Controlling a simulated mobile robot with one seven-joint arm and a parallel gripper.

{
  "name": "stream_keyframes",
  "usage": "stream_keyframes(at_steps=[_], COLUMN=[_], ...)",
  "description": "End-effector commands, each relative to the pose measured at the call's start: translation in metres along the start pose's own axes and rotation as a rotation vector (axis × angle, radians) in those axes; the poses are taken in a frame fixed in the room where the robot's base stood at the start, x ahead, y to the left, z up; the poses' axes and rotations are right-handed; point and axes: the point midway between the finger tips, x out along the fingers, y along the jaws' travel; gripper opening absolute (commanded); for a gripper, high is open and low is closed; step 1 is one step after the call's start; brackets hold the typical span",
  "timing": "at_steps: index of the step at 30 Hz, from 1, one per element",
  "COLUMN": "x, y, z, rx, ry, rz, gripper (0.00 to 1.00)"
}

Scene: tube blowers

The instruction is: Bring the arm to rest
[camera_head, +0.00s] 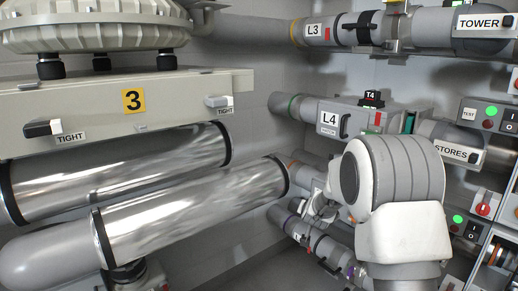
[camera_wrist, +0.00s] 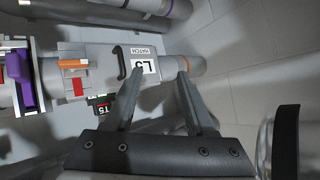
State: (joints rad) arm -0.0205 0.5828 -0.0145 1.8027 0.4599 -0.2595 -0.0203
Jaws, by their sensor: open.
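My gripper (camera_wrist: 159,74) shows in the wrist view with its two fingers spread apart and nothing held between them. Beyond the fingertips lies the grey L5 tube section (camera_wrist: 140,66), with a black handle (camera_wrist: 121,62) and a HATCH label (camera_wrist: 142,51). I cannot tell how far the fingertips are from it, and the left finger hides part of it. In the head view my white and grey arm (camera_head: 400,190) is bent in front of the pipes at lower right. It hides much of the lower tubes, and the gripper's fingers are not clear there.
The L4 tube (camera_head: 345,120) and L3 tube (camera_head: 340,32) run along the wall above. Switch boxes (camera_head: 487,116) with green lights stand close on the right. Large shiny cylinders (camera_head: 190,208) under machine 3 (camera_head: 180,103) fill the left. Some floor (camera_head: 248,262) shows between.

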Motion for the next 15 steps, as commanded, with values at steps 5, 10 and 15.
stream_keyframes(at_steps=[5,10,15], x=[-0.069,-0.135,-0.201], y=[-0.016,-0.022,-0.018], z=[-0.017,-0.018,-0.009], rx=[-0.049,-0.106,-0.168], ry=[-0.074,-0.149,-0.222], rz=[-0.052,-0.086,-0.104], gripper=[0.55,0.55,0.55])
